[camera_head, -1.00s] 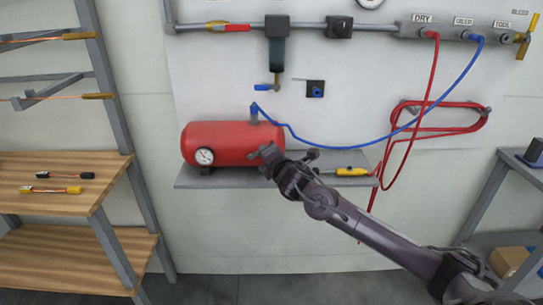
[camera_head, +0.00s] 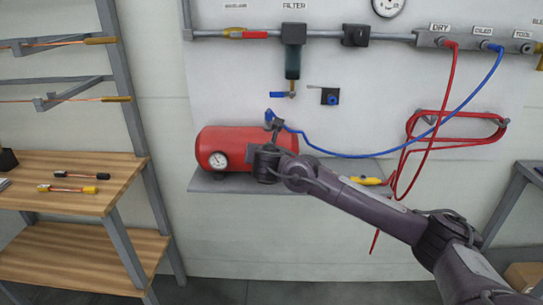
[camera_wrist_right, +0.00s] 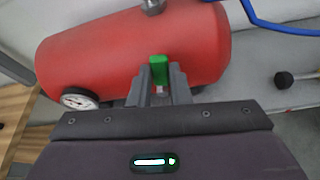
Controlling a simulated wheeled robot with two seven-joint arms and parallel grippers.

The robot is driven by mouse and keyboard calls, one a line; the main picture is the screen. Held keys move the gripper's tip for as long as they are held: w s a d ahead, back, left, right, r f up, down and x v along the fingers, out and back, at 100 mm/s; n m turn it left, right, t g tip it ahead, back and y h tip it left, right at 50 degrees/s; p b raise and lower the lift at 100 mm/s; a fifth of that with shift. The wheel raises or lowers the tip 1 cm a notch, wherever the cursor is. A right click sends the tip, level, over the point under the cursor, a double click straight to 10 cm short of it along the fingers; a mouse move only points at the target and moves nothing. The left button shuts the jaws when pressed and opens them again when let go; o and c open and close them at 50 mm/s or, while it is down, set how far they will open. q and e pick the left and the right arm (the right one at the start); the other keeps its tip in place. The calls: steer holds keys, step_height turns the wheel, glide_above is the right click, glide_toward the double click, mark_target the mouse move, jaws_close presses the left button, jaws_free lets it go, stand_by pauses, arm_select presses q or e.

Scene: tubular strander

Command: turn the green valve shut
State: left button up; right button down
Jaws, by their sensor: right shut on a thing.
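The green valve handle (camera_wrist_right: 158,68) shows as a small upright green block in front of the red tank (camera_wrist_right: 130,55) in the right wrist view. My right gripper (camera_wrist_right: 160,74) is shut on this handle, with one finger on each side of it. In the head view the red tank (camera_head: 238,145) lies on a grey shelf, and my right gripper (camera_head: 277,128) is at its right end. The green valve cannot be made out there, behind my gripper and wrist. My left gripper is not in view.
A blue hose (camera_head: 345,156) runs from the tank's top to the wall manifold (camera_head: 465,43). A red hose coil (camera_head: 455,125) hangs at right. A yellow-handled tool (camera_head: 370,181) lies on the shelf (camera_head: 225,184). A wooden bench (camera_head: 60,185) stands at left.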

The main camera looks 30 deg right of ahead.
steer(key=shift+w+a+n+g+h+b, duration=0.3)
steer(key=shift+a+n+g+h, duration=0.15)
steer(key=shift+n, duration=0.25)
steer(key=shift+f, duration=0.1)
steer(key=c, duration=1.3)
jaws_free()
steer(key=shift+c, duration=0.2)
steer(key=shift+a, duration=0.1)
steer(key=v, duration=0.7)
steer(key=shift+s+p, duration=0.4)
steer(key=shift+a, duration=0.15)
